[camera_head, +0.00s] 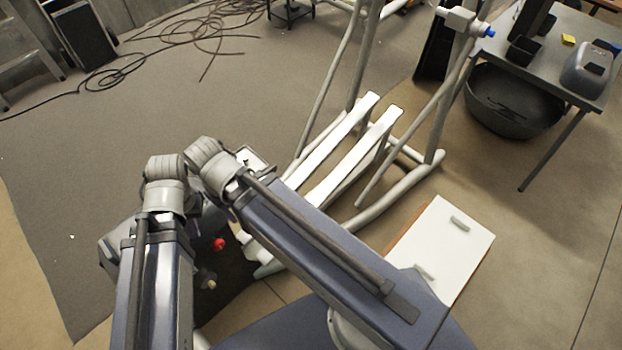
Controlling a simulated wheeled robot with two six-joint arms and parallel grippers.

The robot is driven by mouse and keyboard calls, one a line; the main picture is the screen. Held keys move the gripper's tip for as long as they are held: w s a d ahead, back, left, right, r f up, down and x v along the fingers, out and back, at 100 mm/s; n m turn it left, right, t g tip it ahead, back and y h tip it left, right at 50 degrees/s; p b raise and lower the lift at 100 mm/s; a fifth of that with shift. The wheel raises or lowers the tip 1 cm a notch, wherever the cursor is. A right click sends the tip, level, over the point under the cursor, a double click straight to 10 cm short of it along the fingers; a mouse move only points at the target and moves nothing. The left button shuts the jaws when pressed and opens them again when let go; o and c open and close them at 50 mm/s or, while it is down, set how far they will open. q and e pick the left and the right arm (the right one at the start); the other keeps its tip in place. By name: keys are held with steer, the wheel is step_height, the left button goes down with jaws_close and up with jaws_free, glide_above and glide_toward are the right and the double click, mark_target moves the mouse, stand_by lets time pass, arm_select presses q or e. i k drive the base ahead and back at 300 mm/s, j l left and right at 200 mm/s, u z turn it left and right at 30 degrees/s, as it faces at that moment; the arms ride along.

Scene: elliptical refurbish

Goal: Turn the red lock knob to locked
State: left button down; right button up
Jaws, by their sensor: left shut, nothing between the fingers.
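The red lock knob (219,244) is a small red spot low on the dark grey body of the elliptical machine (118,243), between my two arms. My left gripper (207,216) is a dark shape just above the knob, largely hidden by the wrist joints. It is shut and empty. I cannot tell whether it touches the knob. My right arm reaches in from the lower right, and its wrist lies close beside the left wrist. The right gripper's fingers are not visible. The knob's turned position is too small to read.
The elliptical's white foot rails (330,143) and grey tubes extend up and right. A grey table (545,55) with items stands at upper right, above a black tub (515,105). Cables (190,35) lie at the back.

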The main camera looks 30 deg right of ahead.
mark_target(218, 244)
steer(key=k+l, duration=0.95)
steer(key=k, duration=0.05)
